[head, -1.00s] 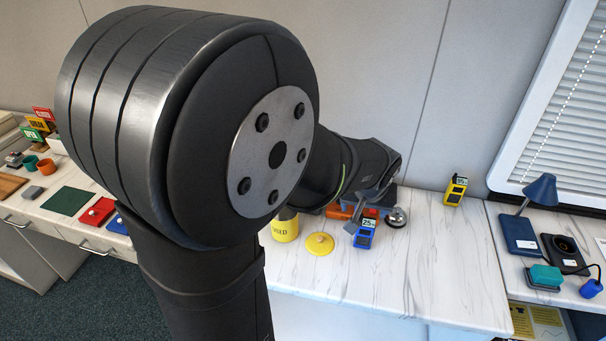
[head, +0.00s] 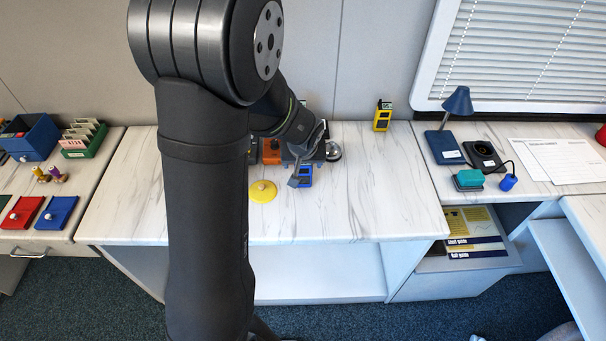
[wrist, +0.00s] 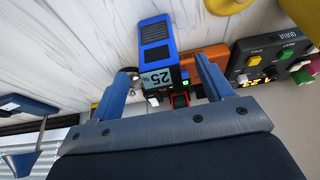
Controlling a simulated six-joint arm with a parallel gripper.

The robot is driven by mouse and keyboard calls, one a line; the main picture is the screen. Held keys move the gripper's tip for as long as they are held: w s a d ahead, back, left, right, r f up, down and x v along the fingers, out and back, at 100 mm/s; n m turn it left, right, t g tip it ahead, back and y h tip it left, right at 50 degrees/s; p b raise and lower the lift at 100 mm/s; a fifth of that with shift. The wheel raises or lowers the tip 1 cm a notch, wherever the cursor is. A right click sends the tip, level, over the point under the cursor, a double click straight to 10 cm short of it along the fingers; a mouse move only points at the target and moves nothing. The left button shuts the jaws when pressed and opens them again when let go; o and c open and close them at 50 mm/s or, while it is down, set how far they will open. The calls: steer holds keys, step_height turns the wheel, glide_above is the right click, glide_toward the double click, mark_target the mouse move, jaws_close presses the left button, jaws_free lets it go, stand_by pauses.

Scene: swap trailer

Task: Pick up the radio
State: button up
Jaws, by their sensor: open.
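A blue handheld radio (head: 306,175) with a small display stands on the white marbled counter. A similar yellow radio (head: 383,116) stands farther back on the counter, to the right.
An orange device (head: 271,152) and a silver bell (head: 333,151) are close behind the blue radio. A yellow round lid (head: 262,191) lies to its left. A dark button box (wrist: 265,58) is beside the orange device. The counter's right front is clear.

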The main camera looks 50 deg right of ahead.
mark_target(303, 167)
steer(key=shift+x, duration=2.9)
steer(key=shift+d+r, duration=0.15)
steer(key=shift+c, duration=0.2)
steer(key=c, duration=1.2)
steer(key=shift+o, duration=0.2)
steer(key=shift+r, duration=0.1)
